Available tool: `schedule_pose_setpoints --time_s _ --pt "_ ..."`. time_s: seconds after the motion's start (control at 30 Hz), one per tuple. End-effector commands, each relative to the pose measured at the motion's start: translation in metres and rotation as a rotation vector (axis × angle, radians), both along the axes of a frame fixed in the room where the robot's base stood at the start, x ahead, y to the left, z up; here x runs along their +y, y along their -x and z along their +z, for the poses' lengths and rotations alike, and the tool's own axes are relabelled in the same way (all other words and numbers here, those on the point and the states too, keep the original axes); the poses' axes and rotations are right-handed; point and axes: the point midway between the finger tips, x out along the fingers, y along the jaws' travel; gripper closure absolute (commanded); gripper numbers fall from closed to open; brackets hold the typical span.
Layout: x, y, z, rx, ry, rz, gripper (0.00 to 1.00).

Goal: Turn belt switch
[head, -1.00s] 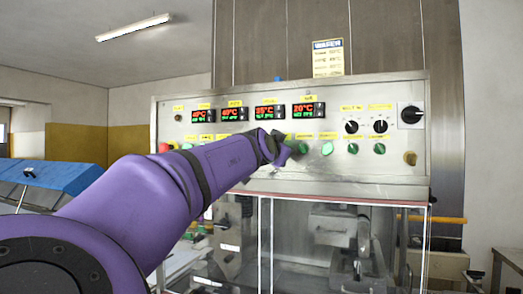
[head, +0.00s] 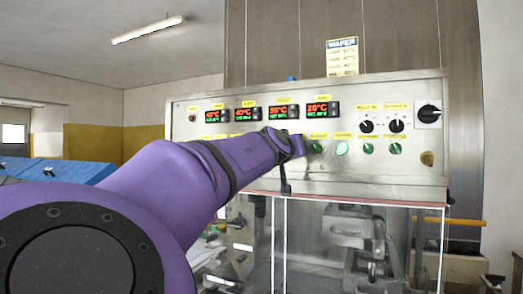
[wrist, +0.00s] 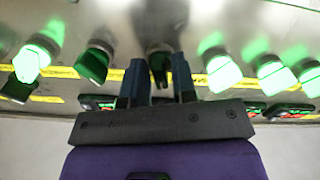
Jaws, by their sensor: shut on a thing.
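In the head view my purple arm reaches to the panel's lower button row, and my arm's end hides the knob and the fingers. I cannot read the label by the knob, so I cannot tell if it is the belt switch.
Beside the knob are a dark green button (wrist: 95,62) and a lit green button (wrist: 215,65). The control panel (head: 400,165) also has red-green displays (head: 283,112), two black selector knobs and a larger black rotary switch (head: 429,114). A clear-fronted machine enclosure (head: 325,270) is below.

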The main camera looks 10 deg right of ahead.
Motion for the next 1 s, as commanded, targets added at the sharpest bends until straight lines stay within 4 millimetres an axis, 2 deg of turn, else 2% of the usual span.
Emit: schedule_pose_setpoints --time_s 0.43,1.0 --pt "0.0002 0.0001 -0.0002 0.137 0.186 0.001 0.98" --pt "0.0004 0.0001 -0.0003 0.157 0.216 0.001 0.98"
